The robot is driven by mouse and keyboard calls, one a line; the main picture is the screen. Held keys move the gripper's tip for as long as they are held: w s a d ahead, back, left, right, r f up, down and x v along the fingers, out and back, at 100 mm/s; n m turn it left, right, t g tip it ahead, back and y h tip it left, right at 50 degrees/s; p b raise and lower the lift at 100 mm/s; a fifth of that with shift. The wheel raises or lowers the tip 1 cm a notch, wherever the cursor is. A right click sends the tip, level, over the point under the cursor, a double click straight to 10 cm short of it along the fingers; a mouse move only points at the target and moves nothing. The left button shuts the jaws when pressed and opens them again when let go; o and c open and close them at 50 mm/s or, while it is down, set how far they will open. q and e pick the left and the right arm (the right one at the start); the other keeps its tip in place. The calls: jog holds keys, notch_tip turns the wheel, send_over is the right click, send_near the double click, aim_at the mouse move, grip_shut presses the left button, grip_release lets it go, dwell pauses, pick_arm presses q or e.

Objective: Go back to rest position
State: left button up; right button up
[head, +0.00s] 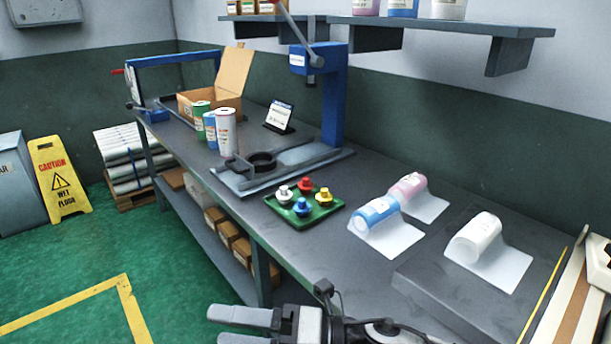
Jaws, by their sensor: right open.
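My right gripper (226,328) shows at the bottom of the head view, with its arm coming in from the right. Its two grey fingers point left, are apart and hold nothing. They appear over the green floor, just off the front edge of the grey workbench (345,262). The gripper touches none of the things on the bench. My left gripper is not in view.
A green tray (327,212) with several coloured knobs, blue (377,212), pink (409,187) and white (478,235) film rolls, and a blue press (334,95) stand on the bench. A yellow wet-floor sign (60,182) stands left. Green floor (175,265) before the bench is clear.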

jog(key=w+d+f+m+t+h+b, duration=0.15)
jog(key=d+f+m+t+h, duration=0.25)
jog(key=m+t, duration=0.5)
jog(key=w+d+f+m+t+h+p, duration=0.1)
jog(key=w+d+f+m+t+h, duration=0.25)
jog(key=m, duration=0.95)
jog(key=s+d+f+m+g+h, duration=0.1)
jog(key=s+d+f+m+h, duration=0.3)
jog(key=d+f+m, duration=0.3)
jog(key=s+d+f+m+g+h+b, duration=0.1)
jog(key=s+d+f+m+g+h, duration=0.1)
jog(key=s+d+f+m+h, duration=0.3)
jog(key=s+d+f+m, duration=0.1)
jog(key=d+f, duration=0.2)
jog(key=f, duration=0.2)
jog(key=shift+s+d+m, duration=0.25)
jog(key=shift+s+m, duration=0.15)
